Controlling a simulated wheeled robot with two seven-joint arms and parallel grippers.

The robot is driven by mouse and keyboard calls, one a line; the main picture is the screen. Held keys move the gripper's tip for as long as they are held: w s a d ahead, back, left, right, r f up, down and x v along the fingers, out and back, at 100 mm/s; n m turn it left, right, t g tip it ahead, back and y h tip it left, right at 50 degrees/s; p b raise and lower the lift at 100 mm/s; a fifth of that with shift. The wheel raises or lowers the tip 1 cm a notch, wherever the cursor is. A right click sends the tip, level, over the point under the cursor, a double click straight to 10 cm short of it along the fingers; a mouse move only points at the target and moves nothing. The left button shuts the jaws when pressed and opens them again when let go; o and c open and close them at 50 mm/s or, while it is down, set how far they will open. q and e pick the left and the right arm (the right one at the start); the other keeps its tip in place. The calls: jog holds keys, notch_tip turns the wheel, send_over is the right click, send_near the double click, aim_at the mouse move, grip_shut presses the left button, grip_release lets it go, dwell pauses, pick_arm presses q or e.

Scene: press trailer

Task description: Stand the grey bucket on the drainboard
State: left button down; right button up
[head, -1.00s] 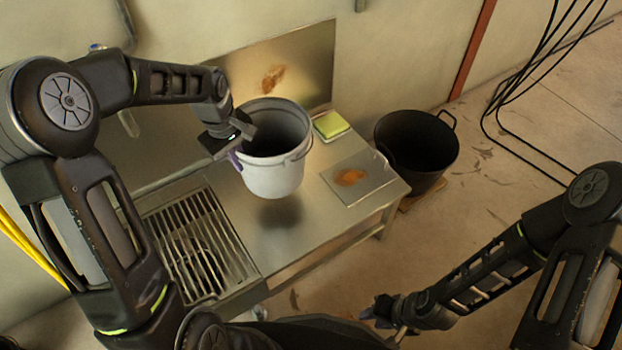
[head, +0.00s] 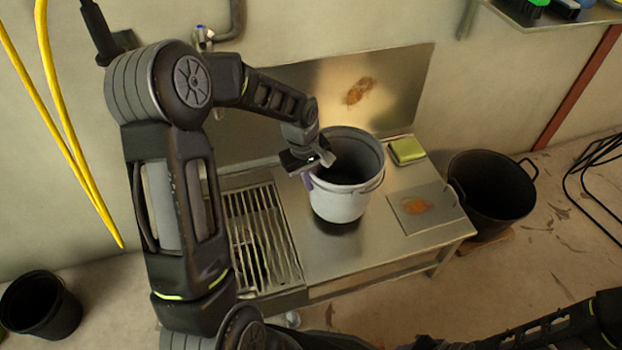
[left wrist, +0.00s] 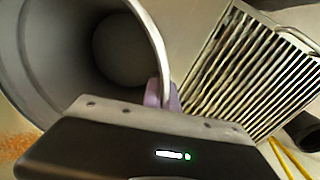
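The grey bucket (head: 338,203) is upright over the flat steel drainboard (head: 290,190), to the right of the slatted grate (head: 262,240). A dark shadow lies right under its base; I cannot tell whether it touches the steel. My left gripper (head: 309,179) is shut on the left side of the bucket's rim. In the left wrist view the purple fingertips (left wrist: 163,96) pinch the rim, and the empty inside of the bucket (left wrist: 75,50) shows. My right arm crosses the bottom right corner; its gripper (head: 430,343) is cut off by the frame edge.
A green-yellow sponge (head: 407,150) lies behind and right of the bucket. A rust-stained plate (head: 428,207) lies at the right end of the counter. A black tub (head: 490,190) stands on the floor beyond it. A black bucket (head: 40,303) stands at far left.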

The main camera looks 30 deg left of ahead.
pick_arm(q)
jog(key=shift+w+f+b, duration=0.15)
jog(key=shift+f+b, duration=0.4)
jog(key=shift+f, duration=1.4)
jog(key=c, duration=2)
grip_release()
jog(key=shift+s, duration=0.2)
jog(key=o, duration=0.3)
jog(key=shift+r, duration=0.1)
notch_tip(320, 180, up, 12)
jog(key=p, duration=0.3)
send_over(313, 196)
jog(key=s+a, duration=0.1)
jog(key=s, duration=0.1)
